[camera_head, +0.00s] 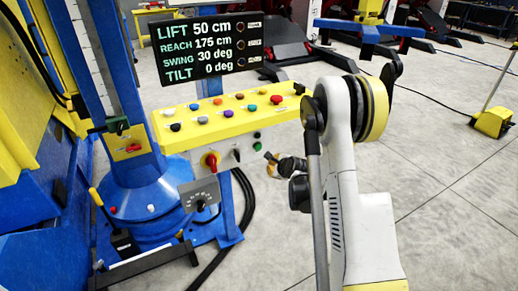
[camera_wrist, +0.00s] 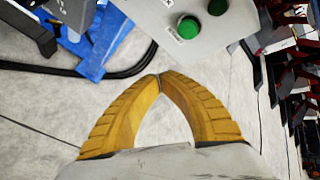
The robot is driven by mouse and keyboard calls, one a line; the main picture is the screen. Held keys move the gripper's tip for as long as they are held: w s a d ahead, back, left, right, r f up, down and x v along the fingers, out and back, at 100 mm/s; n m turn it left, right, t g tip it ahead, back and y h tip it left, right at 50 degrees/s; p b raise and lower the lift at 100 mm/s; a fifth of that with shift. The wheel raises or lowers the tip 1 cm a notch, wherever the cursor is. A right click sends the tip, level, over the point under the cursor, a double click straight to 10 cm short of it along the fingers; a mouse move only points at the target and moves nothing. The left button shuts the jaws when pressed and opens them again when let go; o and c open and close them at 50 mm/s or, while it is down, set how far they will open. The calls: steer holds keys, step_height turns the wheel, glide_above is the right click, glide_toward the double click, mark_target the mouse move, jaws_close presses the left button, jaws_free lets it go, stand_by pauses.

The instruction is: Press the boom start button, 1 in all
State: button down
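A yellow control panel (camera_head: 235,116) carries several coloured buttons on its sloped top. Its pale front face holds a green button (camera_head: 257,147) and a darker button (camera_head: 257,135) just above it.
A display (camera_head: 205,48) reads lift 50 cm, reach 175 cm, swing 30 deg, tilt 0 deg. A blue column (camera_head: 140,185) stands left.

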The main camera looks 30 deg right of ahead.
steer(key=shift+w+a, duration=0.1)
steer(key=shift+w, duration=3.85)
steer(key=shift+w, duration=0.45)
steer(key=shift+w, duration=0.45)
steer(key=shift+s, duration=0.9)
steer(key=s, duration=0.5)
